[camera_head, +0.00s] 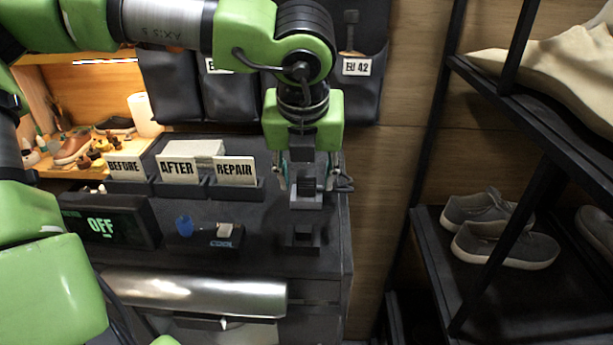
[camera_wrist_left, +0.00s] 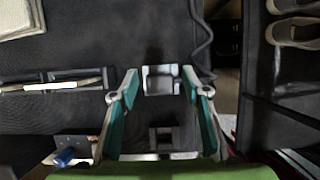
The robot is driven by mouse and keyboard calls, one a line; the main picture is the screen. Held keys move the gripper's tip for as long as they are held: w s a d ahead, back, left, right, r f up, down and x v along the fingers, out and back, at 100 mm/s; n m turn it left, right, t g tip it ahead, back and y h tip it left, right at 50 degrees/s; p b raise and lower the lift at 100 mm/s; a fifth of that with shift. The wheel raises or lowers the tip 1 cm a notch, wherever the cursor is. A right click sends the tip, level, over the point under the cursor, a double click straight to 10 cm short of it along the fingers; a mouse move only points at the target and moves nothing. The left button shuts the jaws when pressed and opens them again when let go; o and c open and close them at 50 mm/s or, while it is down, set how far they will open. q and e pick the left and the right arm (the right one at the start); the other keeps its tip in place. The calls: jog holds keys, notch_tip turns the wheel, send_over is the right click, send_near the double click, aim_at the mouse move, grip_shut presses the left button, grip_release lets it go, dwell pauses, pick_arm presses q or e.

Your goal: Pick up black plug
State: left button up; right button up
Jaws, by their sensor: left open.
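In the left wrist view the plug (camera_wrist_left: 160,81) is a dark square with a pale rim. My left gripper (camera_head: 307,178) points down over it, fingers open, one on each side; no closed grip shows. The gripper also shows in the left wrist view (camera_wrist_left: 159,84). A second black holder or socket (camera_head: 303,238) sits nearer the front. My right gripper is not in view.
BEFORE, AFTER and REPAIR cards (camera_head: 236,170) stand left of the gripper. A display reading OFF (camera_head: 104,226) and a blue cap (camera_head: 184,226) are on the counter. A black shelf rack with grey sneakers (camera_head: 505,243) stands at the right.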

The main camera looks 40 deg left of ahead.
pick_arm(q)
jog(key=shift+w+f, duration=0.15)
jog(key=shift+f, duration=0.1)
jog(key=c, duration=0.4)
jog(key=shift+r, duration=0.1)
jog(key=c, duration=0.6)
jog(key=shift+c, duration=0.6)
